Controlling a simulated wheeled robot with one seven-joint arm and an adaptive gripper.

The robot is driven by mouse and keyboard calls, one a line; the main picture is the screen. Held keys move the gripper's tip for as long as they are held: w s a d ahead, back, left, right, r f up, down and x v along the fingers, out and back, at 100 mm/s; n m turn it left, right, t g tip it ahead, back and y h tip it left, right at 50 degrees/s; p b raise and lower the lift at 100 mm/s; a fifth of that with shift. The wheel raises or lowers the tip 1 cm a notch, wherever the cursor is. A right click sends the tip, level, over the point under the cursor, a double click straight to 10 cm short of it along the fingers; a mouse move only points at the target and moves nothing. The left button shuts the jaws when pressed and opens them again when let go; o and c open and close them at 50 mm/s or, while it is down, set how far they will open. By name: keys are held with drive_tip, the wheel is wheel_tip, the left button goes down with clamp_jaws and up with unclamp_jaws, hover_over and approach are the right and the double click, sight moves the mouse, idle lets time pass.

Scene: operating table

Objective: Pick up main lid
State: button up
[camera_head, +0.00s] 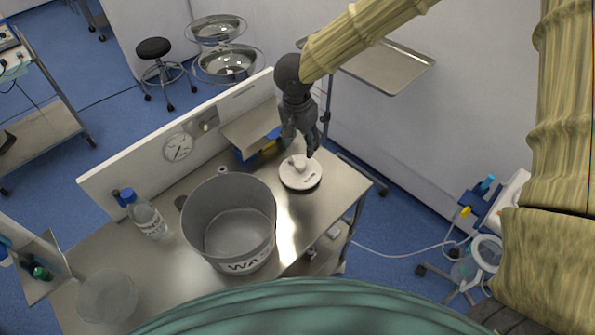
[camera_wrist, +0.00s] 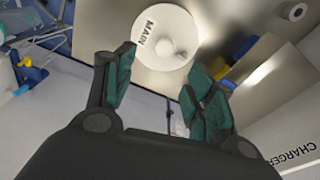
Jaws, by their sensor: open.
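The main lid (camera_head: 299,177) is a round white disc with a knob on top. It lies on the right part of the steel table. In the wrist view the lid (camera_wrist: 180,22) shows the word MAIN and its knob, and lies beyond my fingertips. My gripper (camera_head: 302,143) is above the lid and slightly behind it, pointing down. In the wrist view my gripper (camera_wrist: 158,78) is open, its green-padded fingers spread with nothing between them. The fingers look apart from the knob.
A large grey pot (camera_head: 229,222) stands left of the lid on the steel table (camera_head: 182,279). A bottle with a blue cap (camera_head: 148,218) stands farther left. A blue and yellow item (camera_head: 262,147) lies behind the lid by the back panel (camera_head: 142,169). A clear bowl (camera_head: 107,297) is at the front left.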

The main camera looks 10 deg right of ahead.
sight(301, 163)
drive_tip(key=shift+w+a+f, duration=0.1)
drive_tip(key=shift+f, duration=0.85)
drive_tip(key=f, duration=0.1)
drive_tip(key=f+p, duration=0.1)
drive_tip(key=f, duration=0.1)
drive_tip(key=shift+w+f, duration=0.3)
drive_tip(key=shift+w, duration=0.05)
drive_tip(key=shift+s+f+p, duration=0.15)
drive_tip(key=shift+f+p, duration=0.2)
drive_tip(key=shift+f, duration=0.35)
drive_tip(key=shift+w+d+f+p, duration=0.15)
drive_tip(key=shift+f+p, duration=0.2)
drive_tip(key=shift+f, duration=0.75)
drive_tip(key=shift+w+d+f+p, duration=0.1)
drive_tip(key=shift+f+p, duration=0.2)
drive_tip(key=shift+f, duration=0.75)
drive_tip(key=c, duration=1.2)
